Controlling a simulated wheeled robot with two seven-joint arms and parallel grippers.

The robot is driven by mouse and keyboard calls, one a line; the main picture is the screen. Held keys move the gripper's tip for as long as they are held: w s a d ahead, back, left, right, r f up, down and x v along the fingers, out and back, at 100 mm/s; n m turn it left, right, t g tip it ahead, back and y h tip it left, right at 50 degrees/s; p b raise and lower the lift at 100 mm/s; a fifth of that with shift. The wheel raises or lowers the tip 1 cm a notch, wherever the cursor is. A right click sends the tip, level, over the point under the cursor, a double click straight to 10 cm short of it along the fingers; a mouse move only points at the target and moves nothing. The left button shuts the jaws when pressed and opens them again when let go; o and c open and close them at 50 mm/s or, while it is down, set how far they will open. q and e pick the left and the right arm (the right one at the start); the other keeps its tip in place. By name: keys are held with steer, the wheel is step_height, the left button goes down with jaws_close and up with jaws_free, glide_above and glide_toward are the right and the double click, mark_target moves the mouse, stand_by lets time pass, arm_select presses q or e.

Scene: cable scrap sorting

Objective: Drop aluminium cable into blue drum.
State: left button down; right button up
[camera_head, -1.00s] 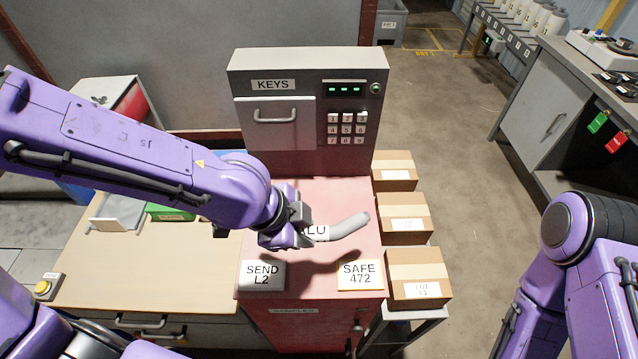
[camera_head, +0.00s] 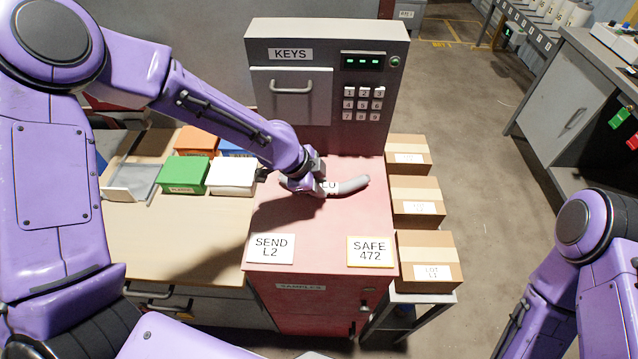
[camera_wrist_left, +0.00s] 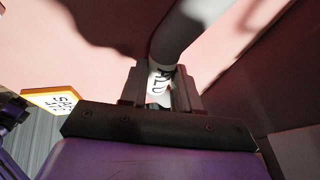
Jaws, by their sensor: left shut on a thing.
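A grey bent cable (camera_head: 348,187) with a white label reading ALU is in my left gripper, over the back part of the red cabinet top (camera_head: 300,222). My left gripper (camera_head: 320,185) is shut on it near the label. In the left wrist view the cable (camera_wrist_left: 183,38) runs away from between the fingers (camera_wrist_left: 160,90). Whether the cable touches the red top I cannot tell. My right gripper is out of view; only its arm shows at the right. No blue drum can be made out clearly; a small blue patch shows at the far left, behind my left arm.
A grey key cabinet (camera_head: 320,100) with a keypad stands just behind the cable. Cartons (camera_head: 417,200) line the right side. Green (camera_head: 184,174), white (camera_head: 233,178), orange (camera_head: 196,139) and blue boxes sit on the wooden bench (camera_head: 180,225) at left. Cards reading SEND L2 (camera_head: 270,249) and SAFE 472 (camera_head: 370,252) lie in front.

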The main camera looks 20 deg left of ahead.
arm_select(q)
steer(key=shift+w+f, duration=0.15)
steer(key=shift+f, duration=0.15)
steer(key=c, duration=1.1)
jaws_free()
